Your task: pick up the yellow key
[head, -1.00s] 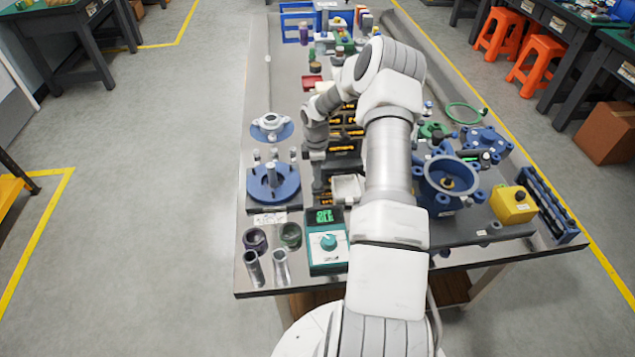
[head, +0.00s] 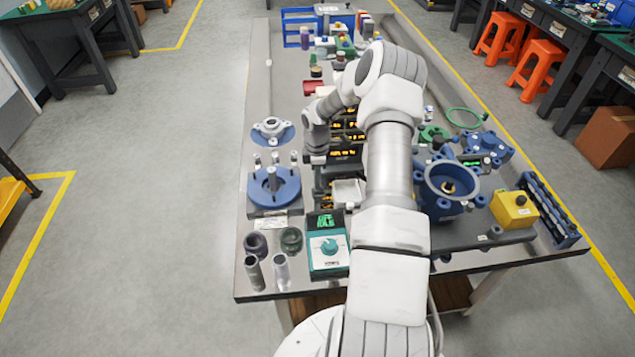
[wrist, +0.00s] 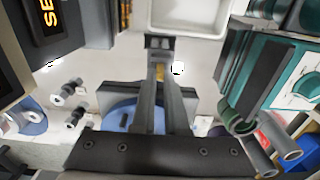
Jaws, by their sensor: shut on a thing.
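My gripper (wrist: 160,44) shows in the wrist view with its two dark fingers close together. It is shut on a small yellow piece, which looks like the yellow key (wrist: 160,73); only a sliver shows between the fingers. The rest of the key is hidden, and I cannot tell whether it touches the surface. In the head view my gripper is small and dark, left of the white tray, and the key cannot be made out there.
The white tray (wrist: 187,30) lies just beyond the fingertips. A teal control box (head: 328,258) stands nearer, with metal tubes (head: 282,272) beside it. A blue round fixture (head: 273,190) is to the left. Black display units (wrist: 50,25) are close by.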

